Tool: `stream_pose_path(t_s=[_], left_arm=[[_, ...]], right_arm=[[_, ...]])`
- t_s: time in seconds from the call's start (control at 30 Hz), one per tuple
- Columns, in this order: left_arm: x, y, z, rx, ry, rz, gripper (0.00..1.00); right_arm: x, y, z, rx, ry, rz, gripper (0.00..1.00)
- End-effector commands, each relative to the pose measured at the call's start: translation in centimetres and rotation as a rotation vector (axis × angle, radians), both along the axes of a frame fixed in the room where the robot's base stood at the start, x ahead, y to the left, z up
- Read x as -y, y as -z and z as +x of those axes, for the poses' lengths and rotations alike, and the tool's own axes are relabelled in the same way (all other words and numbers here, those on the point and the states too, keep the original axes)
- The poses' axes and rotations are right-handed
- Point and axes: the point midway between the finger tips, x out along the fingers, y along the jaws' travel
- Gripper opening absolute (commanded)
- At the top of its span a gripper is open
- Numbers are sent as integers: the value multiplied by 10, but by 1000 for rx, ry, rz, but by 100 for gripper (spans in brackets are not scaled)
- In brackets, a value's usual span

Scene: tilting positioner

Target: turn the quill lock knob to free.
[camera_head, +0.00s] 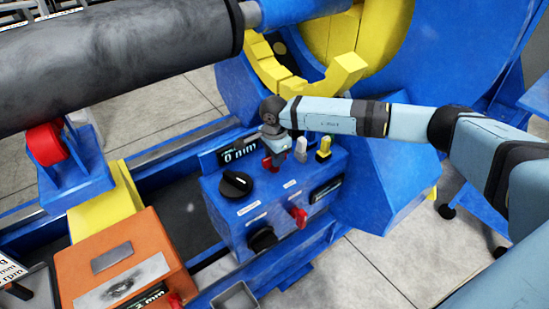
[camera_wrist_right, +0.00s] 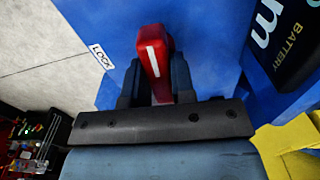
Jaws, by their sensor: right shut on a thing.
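The red lock knob (camera_wrist_right: 154,52) has a white pointer line and stands on the blue control box. A white label reading LOCK (camera_wrist_right: 102,55) is on the box to its left in the right wrist view. My right gripper (camera_wrist_right: 156,85) is shut on the red knob, one dark finger on each side of it. In the head view my right gripper (camera_head: 271,153) reaches down to the box's far edge, with a bit of the red knob (camera_head: 267,163) showing beside it. The pointer line leans slightly left of straight up in the wrist view. My left gripper is out of view.
The blue control box (camera_head: 238,222) also carries a black dial (camera_head: 236,184), a second red knob (camera_head: 298,216), a grey lever (camera_head: 301,149), a yellow lever (camera_head: 323,148) and a display reading 0 mm (camera_head: 239,151). A large grey cylinder (camera_head: 110,55) lies at the upper left.

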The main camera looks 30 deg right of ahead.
Motion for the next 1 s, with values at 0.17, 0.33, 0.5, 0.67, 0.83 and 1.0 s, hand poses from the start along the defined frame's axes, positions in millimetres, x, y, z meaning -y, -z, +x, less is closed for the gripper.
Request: stream_pose_path(t_s=[0.17, 0.33, 0.5, 0.67, 0.83, 1.0], left_arm=[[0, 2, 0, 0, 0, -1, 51], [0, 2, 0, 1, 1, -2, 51], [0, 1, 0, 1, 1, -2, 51], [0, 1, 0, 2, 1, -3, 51], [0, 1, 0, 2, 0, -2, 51], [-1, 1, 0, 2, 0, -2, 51]], right_arm=[[0, 0, 0, 1, -48, 1, 0], [0, 0, 0, 1, -67, 1, 0], [0, -1, 0, 1, -71, 1, 0], [0, -1, 0, 1, -70, 1, 0], [0, -1, 0, 1, -70, 1, 49], [0, 0, 0, 1, -69, 0, 49]])
